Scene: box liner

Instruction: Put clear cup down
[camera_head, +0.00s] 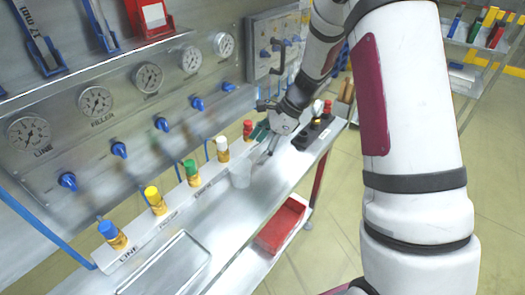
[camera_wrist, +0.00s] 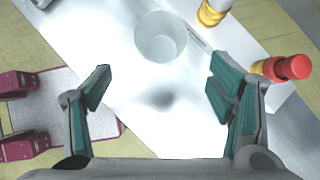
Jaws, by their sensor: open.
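The clear cup (camera_head: 240,173) stands upright on the metal bench shelf (camera_head: 207,220), in front of the row of coloured valves. In the wrist view the cup (camera_wrist: 161,37) sits at the top middle, beyond my fingertips. My gripper (camera_wrist: 157,88) is open, with its two green-padded fingers wide apart and nothing between them. In the head view my gripper (camera_head: 265,142) is just right of the cup and apart from it. A soft shadow lies on the shelf between the fingers.
A red-topped valve (camera_wrist: 290,68) stands close to my right finger in the wrist view. White- (camera_head: 222,148) and green-capped (camera_head: 192,172) valves stand behind the cup. A metal tray (camera_head: 165,265) lies at the front left. A black block (camera_head: 313,133) sits at the shelf's right end.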

